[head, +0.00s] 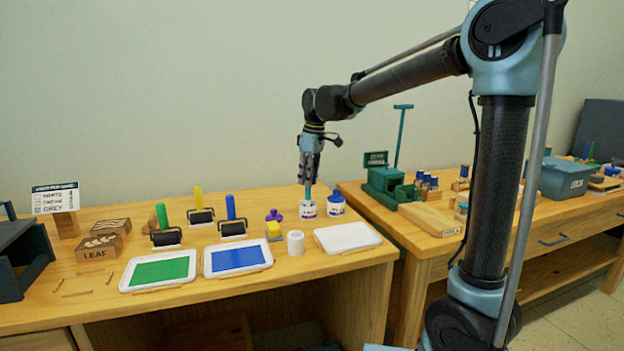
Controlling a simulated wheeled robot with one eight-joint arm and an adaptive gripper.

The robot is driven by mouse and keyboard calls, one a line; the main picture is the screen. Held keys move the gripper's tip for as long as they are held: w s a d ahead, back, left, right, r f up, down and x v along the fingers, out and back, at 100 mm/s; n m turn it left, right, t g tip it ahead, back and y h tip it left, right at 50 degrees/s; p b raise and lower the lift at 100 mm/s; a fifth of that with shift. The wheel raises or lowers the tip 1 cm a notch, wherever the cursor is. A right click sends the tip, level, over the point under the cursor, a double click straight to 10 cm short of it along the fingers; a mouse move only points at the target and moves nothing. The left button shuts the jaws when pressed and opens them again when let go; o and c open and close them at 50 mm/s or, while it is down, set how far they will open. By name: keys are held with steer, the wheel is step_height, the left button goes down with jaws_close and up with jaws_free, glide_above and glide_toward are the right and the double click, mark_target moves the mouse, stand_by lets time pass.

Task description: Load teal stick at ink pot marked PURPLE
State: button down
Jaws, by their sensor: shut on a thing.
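My gripper (309,178) points straight down over the left-hand table, shut on a teal stick (308,193). The stick is upright and its lower end meets the mouth of a white ink pot with a purple-toned label (308,209). I cannot tell how deep the tip is in the pot, and the label is too small to read. A second pot, white and blue (336,206), stands close to its right. A purple-topped piece (274,215) stands to the left.
A white tray (347,238) and a white cup (295,242) lie in front of the pots. A green ink tray (158,269), a blue ink tray (238,257) and several rollers stand to the left. A second table (431,247) is at right.

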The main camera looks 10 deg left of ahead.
steer(key=shift+f, duration=0.45)
stand_by(1.2)
steer(key=shift+r, duration=3.55)
steer(key=shift+d, duration=0.1)
